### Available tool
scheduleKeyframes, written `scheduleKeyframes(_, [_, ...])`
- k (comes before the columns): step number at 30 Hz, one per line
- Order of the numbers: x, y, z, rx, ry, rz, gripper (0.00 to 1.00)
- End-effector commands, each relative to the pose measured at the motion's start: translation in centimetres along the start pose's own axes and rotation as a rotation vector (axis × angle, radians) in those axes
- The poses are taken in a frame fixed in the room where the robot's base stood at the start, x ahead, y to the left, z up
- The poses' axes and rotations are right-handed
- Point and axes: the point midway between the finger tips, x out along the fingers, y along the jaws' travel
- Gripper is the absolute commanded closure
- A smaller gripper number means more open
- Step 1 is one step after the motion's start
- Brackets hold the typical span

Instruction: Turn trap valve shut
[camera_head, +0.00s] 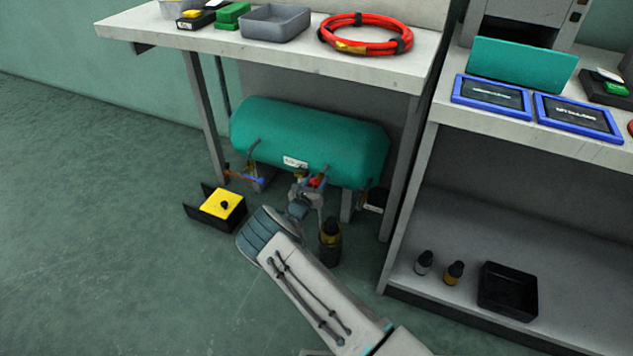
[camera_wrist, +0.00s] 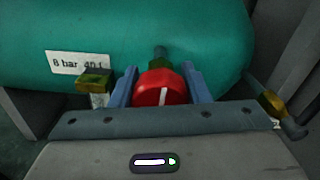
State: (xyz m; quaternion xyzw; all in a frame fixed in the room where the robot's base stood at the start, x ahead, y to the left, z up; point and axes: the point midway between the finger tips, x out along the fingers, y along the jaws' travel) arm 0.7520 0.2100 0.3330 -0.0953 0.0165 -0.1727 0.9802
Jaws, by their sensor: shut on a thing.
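The trap valve's red round knob (camera_wrist: 160,88) has a white line across it and sits on a brass fitting below the green tank (camera_wrist: 140,30). In the head view my gripper (camera_head: 312,188) reaches under the tank's front. The white line on the knob points nearly straight up in the wrist view. The valve's stem and outlet are mostly hidden behind the knob and gripper.
Brass fittings (camera_wrist: 95,82) flank the knob, another at right (camera_wrist: 273,103). A dark bottle (camera_head: 330,242) stands on the floor beside my arm.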

Motion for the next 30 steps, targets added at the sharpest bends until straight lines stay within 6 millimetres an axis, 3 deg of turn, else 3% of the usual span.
scheduleKeyframes(8, [-0.05,-0.07,-0.07,0.152,0.002,0.0,0.8])
scheduleKeyframes(30, [-0.08,-0.2,-0.14,0.846,0.003,0.0,0.8])
